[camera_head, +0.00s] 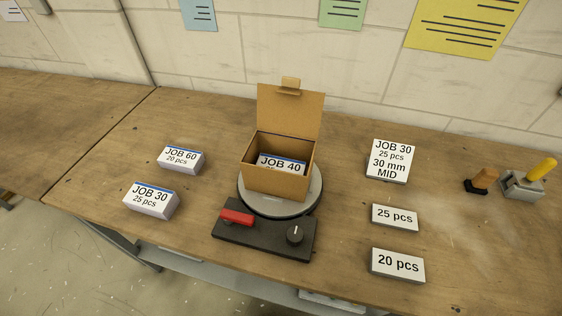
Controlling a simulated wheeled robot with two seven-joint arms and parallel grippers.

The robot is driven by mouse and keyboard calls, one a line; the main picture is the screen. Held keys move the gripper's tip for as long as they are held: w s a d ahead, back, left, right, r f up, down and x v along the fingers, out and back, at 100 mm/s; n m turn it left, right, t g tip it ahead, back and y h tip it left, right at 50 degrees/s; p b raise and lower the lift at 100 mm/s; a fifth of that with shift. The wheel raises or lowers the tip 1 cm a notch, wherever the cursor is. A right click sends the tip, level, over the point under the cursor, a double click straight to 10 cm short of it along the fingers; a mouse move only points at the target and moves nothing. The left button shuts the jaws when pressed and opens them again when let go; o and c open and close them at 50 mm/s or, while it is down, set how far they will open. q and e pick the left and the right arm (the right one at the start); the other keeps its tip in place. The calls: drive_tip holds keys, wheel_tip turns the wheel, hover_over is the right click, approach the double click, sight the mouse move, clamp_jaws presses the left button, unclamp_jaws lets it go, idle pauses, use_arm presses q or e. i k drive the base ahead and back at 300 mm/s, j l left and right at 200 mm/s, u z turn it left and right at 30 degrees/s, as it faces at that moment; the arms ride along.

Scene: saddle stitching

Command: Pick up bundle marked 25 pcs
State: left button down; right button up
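A white bundle with a blue stripe (151,202), marked JOB 30, 25 pcs, lies at the left front of the table. A similar bundle (181,160), marked JOB 60, 20 pcs, lies behind it. A bundle marked JOB 40 (281,163) sits inside an open cardboard box (272,184). On the right, a small block marked 25 pcs (395,217) lies behind a block marked 20 pcs (398,266). A sign block (391,161) reads JOB 30, 25 pcs, 30 mm, MID. Neither of my grippers is in view.
The box stands on a round grey platform (306,209). A black base with a red lever and a knob (265,238) is in front of it. A stamp (482,180) and a yellow-handled tool (525,183) stand at the right. The wooden table (90,150) is clear at the left.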

sight(162, 203)
drive_tip(key=i, duration=0.1)
drive_tip(key=k+j+u, duration=0.1)
drive_tip(key=u, duration=0.25)
drive_tip(key=k+j+u, duration=0.1)
drive_tip(key=u, duration=0.2)
drive_tip(key=j+u, duration=0.35)
drive_tip(key=j+z, duration=0.6)
drive_tip(key=z, duration=0.2)
